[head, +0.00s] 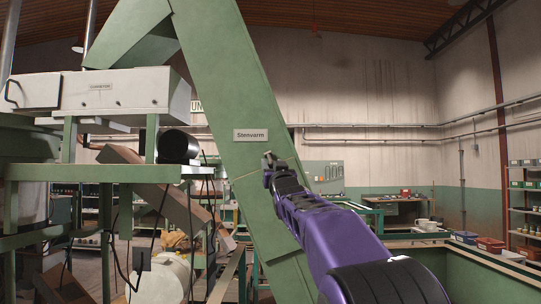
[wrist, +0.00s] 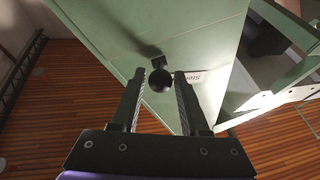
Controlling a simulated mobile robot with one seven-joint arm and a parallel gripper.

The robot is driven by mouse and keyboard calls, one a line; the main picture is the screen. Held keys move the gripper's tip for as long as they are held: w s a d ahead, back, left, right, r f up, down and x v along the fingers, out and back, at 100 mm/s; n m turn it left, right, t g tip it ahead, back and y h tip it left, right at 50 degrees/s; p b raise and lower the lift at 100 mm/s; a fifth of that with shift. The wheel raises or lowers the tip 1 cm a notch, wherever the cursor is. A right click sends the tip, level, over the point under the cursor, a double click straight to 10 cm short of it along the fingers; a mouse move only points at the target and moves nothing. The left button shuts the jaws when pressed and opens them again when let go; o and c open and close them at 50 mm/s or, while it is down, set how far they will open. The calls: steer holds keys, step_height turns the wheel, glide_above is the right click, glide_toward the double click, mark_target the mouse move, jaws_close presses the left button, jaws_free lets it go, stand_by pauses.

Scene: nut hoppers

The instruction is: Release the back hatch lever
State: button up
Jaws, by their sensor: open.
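The hatch lever shows in the wrist view as a round black knob (wrist: 160,80) on a short dark mount (wrist: 151,55) against the green sloping chute (wrist: 112,25). My gripper (head: 268,160) is open, its two fingers on either side of the knob in the wrist view, with a gap on each side. How deep the knob sits between the fingertips is hard to tell. In the head view my gripper is in front of the green chute (head: 228,90), just below the "Stenvarm" label (head: 251,135). I cannot make out the lever there; my gripper may hide it.
A white box (head: 120,95) and a black cylinder (head: 178,146) stand on a green frame left of the chute. A green-edged bench or pit rim (head: 480,250) with bins lies at the right. Open floor space shows little; the air right of the chute is clear.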

mark_target(270, 158)
steer(key=shift+p+x, duration=0.8)
steer(key=shift+x, duration=1)
jaws_close()
